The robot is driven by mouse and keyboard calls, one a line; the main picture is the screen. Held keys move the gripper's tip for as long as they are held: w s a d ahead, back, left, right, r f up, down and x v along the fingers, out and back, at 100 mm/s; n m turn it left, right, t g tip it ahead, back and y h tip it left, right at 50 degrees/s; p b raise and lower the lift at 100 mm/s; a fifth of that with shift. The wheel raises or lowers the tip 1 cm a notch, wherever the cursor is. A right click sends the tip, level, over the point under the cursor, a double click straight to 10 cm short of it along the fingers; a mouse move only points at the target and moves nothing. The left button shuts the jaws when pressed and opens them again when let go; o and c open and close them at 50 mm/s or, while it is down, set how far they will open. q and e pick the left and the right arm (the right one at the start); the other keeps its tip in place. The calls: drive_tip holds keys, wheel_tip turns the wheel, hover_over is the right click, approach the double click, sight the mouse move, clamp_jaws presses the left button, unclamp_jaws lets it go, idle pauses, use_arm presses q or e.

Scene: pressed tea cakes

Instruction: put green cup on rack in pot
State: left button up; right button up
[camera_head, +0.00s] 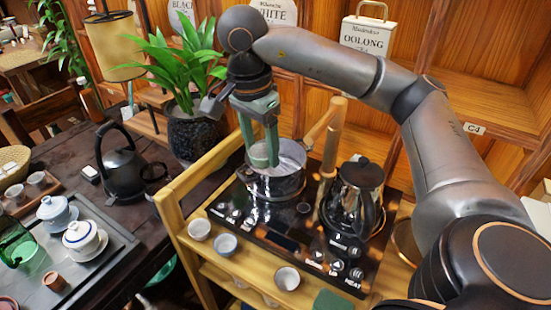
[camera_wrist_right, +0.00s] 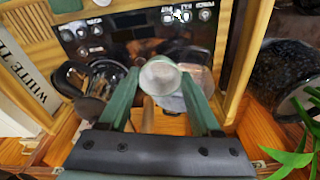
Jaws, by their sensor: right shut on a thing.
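My right gripper (camera_head: 259,142) points down over the steel pot (camera_head: 276,189) on the black cooktop. It is shut on the pale green cup (camera_head: 260,157), which sits between the fingertips at the pot's mouth. I cannot tell how far the cup is below the rim. In the right wrist view the cup (camera_wrist_right: 160,75) shows its open round mouth between the two green fingers of the gripper (camera_wrist_right: 159,90). The pot is partly hidden behind the cup and fingers there. My left gripper is not in view.
A glass kettle (camera_head: 352,202) stands right of the pot on the cooktop (camera_head: 270,235). Small cups (camera_head: 226,244) stand on the wooden rack (camera_head: 190,262) in front. A potted plant (camera_head: 192,130) and black kettle (camera_head: 122,170) are to the left.

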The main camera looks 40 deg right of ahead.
drive_tip(key=w+d+f, duration=0.2)
drive_tip(key=d, duration=0.1)
drive_tip(key=w+d+f+b, duration=0.1)
drive_tip(key=w+d+f, duration=0.1)
drive_tip(key=d+f, duration=0.1)
drive_tip(key=w+d+f+b, duration=0.1)
drive_tip(key=w+d+f, duration=0.1)
drive_tip(key=d+f, duration=0.1)
drive_tip(key=shift+w, duration=0.15)
drive_tip(key=shift+w+d+f, duration=0.2)
drive_tip(key=shift+d+f, duration=0.1)
drive_tip(key=shift+f, duration=0.05)
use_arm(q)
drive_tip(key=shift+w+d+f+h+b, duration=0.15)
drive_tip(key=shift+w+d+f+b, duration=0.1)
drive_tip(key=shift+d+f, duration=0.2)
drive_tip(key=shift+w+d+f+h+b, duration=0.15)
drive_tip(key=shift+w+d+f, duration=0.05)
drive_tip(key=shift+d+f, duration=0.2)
use_arm(e)
drive_tip(key=shift+w+d+f, duration=0.1)
drive_tip(key=shift+d+f, duration=0.1)
drive_tip(key=shift+f, duration=1.6)
drive_tip(key=shift+f, duration=0.2)
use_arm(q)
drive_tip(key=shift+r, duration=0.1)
use_arm(e)
drive_tip(key=o, duration=1.3)
drive_tip(key=shift+o, duration=0.2)
drive_tip(key=shift+r, duration=0.1)
